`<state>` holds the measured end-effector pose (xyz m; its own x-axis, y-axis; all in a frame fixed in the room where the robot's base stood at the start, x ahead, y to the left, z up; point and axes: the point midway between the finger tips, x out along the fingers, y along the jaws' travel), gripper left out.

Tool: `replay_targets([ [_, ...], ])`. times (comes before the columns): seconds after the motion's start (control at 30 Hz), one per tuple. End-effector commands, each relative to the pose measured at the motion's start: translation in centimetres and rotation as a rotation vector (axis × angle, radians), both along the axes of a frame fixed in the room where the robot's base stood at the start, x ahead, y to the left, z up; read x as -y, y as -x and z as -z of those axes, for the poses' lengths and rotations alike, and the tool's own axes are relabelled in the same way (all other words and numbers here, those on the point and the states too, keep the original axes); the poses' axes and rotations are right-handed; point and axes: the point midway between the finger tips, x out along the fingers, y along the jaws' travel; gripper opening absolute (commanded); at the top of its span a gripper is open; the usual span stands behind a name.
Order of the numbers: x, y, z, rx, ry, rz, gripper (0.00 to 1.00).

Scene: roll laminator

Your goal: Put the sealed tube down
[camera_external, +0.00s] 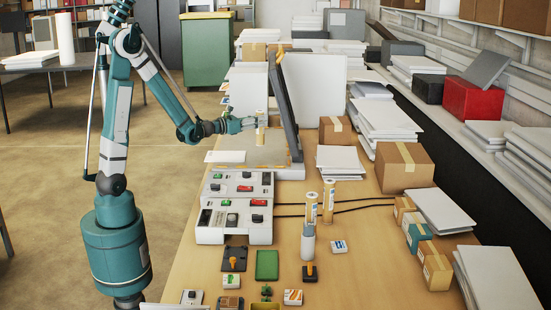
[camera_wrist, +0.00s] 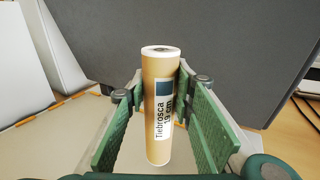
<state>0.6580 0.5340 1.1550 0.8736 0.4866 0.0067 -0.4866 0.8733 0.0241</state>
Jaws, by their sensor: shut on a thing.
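My gripper (camera_external: 256,123) is shut on a tan cardboard tube (camera_external: 261,132) with a pale top rim. In the wrist view the tube (camera_wrist: 158,145) stands upright between the green fingers (camera_wrist: 160,100), and its label reads "Tiebrosca 19 cm". The tube is over a flat bed (camera_external: 255,158) in front of a raised dark panel (camera_external: 287,110). I cannot tell whether its lower end touches the bed.
A grey-white control box (camera_external: 233,208) stands nearer on the wooden table. Two similar tubes (camera_external: 311,207) stand to its right, near a grey-white bottle (camera_external: 308,243). A cardboard box (camera_external: 404,167) and paper stacks (camera_external: 384,118) fill the right side.

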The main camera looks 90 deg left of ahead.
Motion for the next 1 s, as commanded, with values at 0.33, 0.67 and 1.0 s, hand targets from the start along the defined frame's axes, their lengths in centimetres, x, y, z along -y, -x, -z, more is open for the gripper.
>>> replay_targets([
  [0.33,-9.0,5.8,-0.3,0.003,0.01,-0.12,0.11],
  [0.67,-16.2,11.9,-0.3,0.007,0.018,-0.224,0.11],
  [1.0,-19.4,15.7,-0.2,0.009,0.023,-0.28,0.11],
])
